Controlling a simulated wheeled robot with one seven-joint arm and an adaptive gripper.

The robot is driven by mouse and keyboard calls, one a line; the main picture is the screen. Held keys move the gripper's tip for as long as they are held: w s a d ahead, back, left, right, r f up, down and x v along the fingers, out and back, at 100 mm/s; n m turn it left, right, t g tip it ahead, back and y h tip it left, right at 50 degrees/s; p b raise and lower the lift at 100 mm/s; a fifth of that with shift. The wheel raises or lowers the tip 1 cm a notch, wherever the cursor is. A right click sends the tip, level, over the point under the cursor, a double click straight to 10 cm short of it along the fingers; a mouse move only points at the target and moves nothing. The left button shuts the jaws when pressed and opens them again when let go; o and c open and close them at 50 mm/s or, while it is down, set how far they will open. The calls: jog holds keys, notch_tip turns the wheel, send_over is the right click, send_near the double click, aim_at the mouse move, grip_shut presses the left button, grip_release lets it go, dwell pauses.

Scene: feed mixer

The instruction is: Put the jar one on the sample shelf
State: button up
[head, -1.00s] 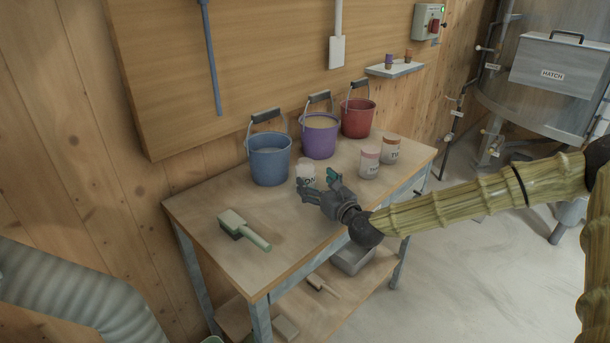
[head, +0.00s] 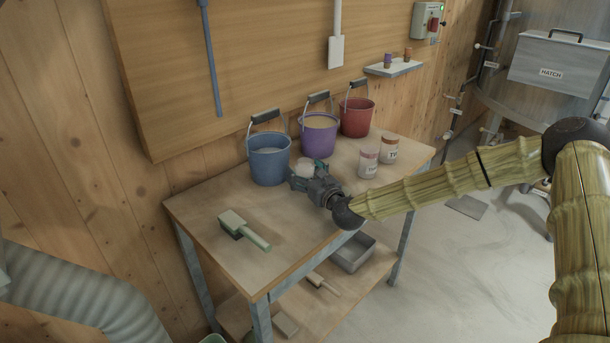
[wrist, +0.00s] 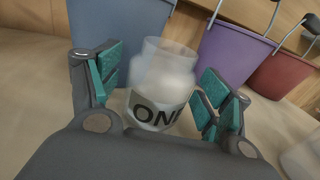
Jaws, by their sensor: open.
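Blue (head: 269,160), purple (head: 318,136) and red (head: 356,118) buckets stand along the table's back. Two labelled jars (head: 369,163) (head: 389,150) stand to the right. A green-handled brush (head: 245,230) lies at left.

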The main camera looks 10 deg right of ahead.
jog(key=c, duration=1.2)
